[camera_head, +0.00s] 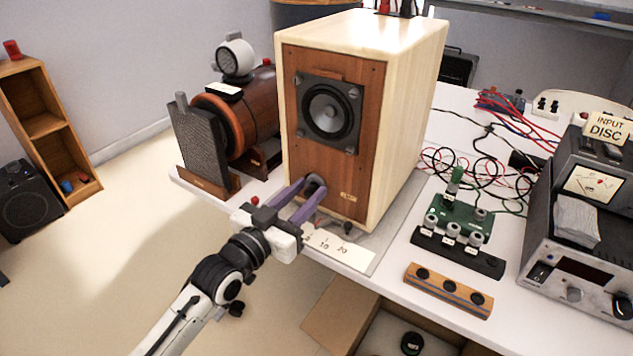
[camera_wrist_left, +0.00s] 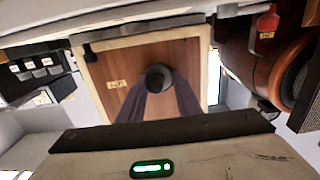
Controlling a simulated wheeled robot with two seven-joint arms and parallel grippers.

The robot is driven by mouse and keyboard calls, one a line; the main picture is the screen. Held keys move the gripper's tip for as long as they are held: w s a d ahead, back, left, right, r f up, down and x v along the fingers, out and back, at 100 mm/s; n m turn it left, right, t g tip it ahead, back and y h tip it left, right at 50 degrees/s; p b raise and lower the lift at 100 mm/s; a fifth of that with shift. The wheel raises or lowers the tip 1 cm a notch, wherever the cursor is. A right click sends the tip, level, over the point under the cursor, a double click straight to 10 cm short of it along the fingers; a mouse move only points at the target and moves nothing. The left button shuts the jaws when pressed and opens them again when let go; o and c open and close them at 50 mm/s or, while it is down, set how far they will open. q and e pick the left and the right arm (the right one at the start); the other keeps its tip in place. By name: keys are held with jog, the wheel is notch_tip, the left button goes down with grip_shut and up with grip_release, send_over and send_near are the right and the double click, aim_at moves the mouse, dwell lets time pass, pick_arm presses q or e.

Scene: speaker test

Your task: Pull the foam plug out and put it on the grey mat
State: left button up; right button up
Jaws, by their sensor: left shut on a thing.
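The wooden speaker (camera_head: 402,120) stands on the table with its brown front facing me. The dark foam plug (camera_wrist_left: 158,72) shows at the round port low on that front; how deep it sits I cannot tell. My left gripper (camera_head: 310,190) reaches the port, with its purple fingers shut on the plug. The fingers also show in the left wrist view, converging on the plug and hiding part of it. A grey mat (camera_head: 384,240) lies under and around the speaker's base, with a white scale card (camera_head: 338,250) at its front. My right gripper is in neither view.
A wooden strip with black holes (camera_head: 448,291), a green board (camera_head: 455,214) and a grey meter unit (camera_head: 580,240) stand to the right. A brown cylinder (camera_head: 255,110) and a dark grille panel (camera_head: 208,145) stand left of the speaker. An open cardboard box (camera_head: 340,310) is below the table edge.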

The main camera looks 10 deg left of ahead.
pick_arm(q)
jog(key=shift+r, duration=0.2)
jog(key=shift+s+a+f+p, duration=0.1)
jog(key=shift+s+a+p, duration=0.15)
jog(key=shift+s+p, duration=0.3)
grip_shut()
jog(key=p+v, duration=0.3)
jog(key=v, duration=0.3)
jog(key=shift+s, duration=0.35)
jog(key=shift+f, duration=0.1)
dwell(0.5)
